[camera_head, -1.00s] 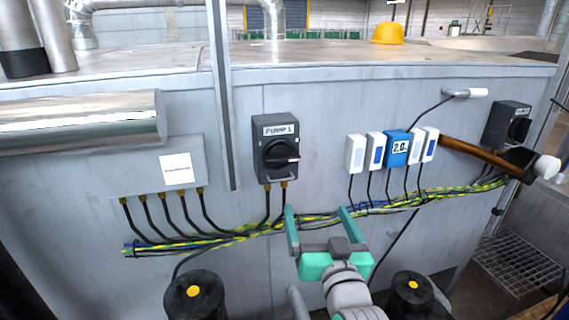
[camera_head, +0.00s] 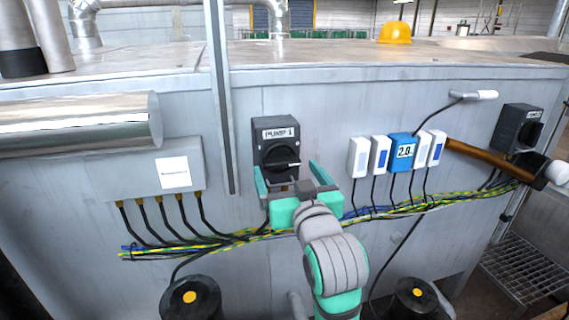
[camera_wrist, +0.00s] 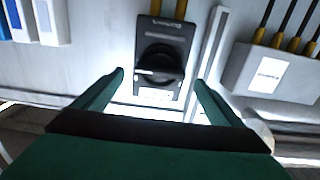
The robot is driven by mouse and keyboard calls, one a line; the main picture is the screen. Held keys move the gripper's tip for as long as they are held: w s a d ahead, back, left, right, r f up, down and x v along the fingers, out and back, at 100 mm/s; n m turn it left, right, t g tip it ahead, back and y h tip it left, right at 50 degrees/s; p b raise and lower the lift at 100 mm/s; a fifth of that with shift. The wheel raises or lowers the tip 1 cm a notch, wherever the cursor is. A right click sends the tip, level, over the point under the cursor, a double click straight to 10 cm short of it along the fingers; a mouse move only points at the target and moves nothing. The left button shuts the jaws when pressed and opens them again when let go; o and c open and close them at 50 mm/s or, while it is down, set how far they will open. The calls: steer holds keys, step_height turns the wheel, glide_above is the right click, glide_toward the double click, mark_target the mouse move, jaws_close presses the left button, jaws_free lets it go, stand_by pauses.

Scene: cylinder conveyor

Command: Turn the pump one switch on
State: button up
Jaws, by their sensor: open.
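The pump one switch (camera_head: 276,142) is a dark grey box with a black rotary knob (camera_head: 281,158), labelled PUMP 1, on the grey wall panel. The knob's pale pointer mark lies roughly horizontal. My gripper (camera_head: 286,175) is open and empty, just in front of the lower part of the switch, with one teal finger on each side. In the wrist view the switch (camera_wrist: 163,58) appears upside down, with its knob (camera_wrist: 160,67) between and beyond my fingertips (camera_wrist: 160,75). I cannot see any contact with the knob.
A second dark switch (camera_head: 517,127) is at the far right, beside a brown-handled hammer (camera_head: 490,158). White and blue sensor boxes (camera_head: 402,152) hang right of the pump one switch. A vertical grey post (camera_head: 222,110) stands close on its left. Cables (camera_head: 400,207) run below.

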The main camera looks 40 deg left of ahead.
mark_target(284, 164)
steer(key=shift+x, duration=1.6)
steer(key=c, duration=1.1)
steer(key=shift+o, duration=0.2)
steer(key=shift+n, duration=0.3)
steer(key=n, duration=0.9)
steer(key=shift+s+f+n, duration=0.1)
steer(key=shift+f+n, duration=0.05)
steer(key=shift+n, duration=0.15)
steer(key=shift+a, duration=0.1)
